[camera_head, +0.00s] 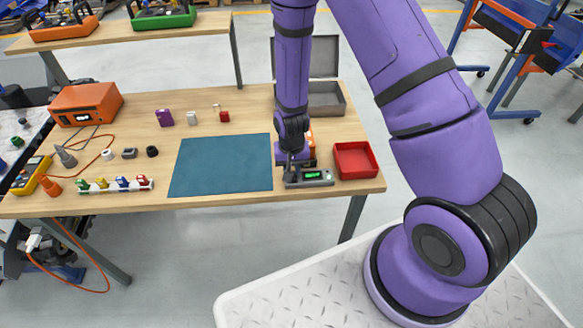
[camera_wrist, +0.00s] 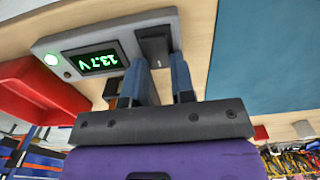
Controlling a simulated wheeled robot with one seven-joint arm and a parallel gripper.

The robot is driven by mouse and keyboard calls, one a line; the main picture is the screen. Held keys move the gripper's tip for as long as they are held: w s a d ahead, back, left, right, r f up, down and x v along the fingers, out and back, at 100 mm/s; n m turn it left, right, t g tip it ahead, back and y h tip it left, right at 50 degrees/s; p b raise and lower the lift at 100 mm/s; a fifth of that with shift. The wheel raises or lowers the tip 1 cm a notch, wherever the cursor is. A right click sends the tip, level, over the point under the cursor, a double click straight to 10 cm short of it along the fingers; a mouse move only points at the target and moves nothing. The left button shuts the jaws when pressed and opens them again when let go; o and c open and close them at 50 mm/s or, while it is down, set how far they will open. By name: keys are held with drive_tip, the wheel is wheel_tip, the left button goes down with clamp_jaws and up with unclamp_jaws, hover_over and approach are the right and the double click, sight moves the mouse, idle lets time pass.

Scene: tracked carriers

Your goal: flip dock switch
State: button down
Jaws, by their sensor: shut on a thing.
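The grey dock (camera_head: 320,181) lies at the front edge of the wooden table, with a lit green display. In the wrist view the dock (camera_wrist: 60,45) shows upside down, its display (camera_wrist: 92,60) reading about 13.7 V, with a round green light at its end. The black dock switch (camera_wrist: 154,45) stands on the dock beside the display. My gripper (camera_wrist: 161,62) comes down over the dock, its two fingertips on either side of the switch and shut on it. In the head view my gripper (camera_head: 293,165) partly hides the dock's left end.
A red tray (camera_head: 355,160) stands just right of the dock; a teal mat (camera_head: 222,165) lies to the left. An orange object (camera_head: 309,140) is close behind my gripper. An open grey metal box (camera_head: 326,100) stands further back. Small parts lie on the table's left side.

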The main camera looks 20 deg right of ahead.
drive_tip(key=shift+s+a+r+t+h, duration=0.1)
drive_tip(key=shift+s+t+h, duration=0.1)
drive_tip(key=shift+t, duration=0.45)
drive_tip(key=shift+s+t+h, duration=0.15)
drive_tip(key=shift+t+h, duration=0.05)
drive_tip(key=shift+t, duration=0.45)
drive_tip(key=c, duration=1)
unclamp_jaws()
drive_tip(key=shift+o, duration=0.2)
drive_tip(key=shift+r, duration=0.1)
drive_tip(key=v, duration=1)
drive_tip(key=shift+s+r, duration=0.2)
drive_tip(key=shift+r, duration=0.1)
drive_tip(key=shift+a, duration=0.1)
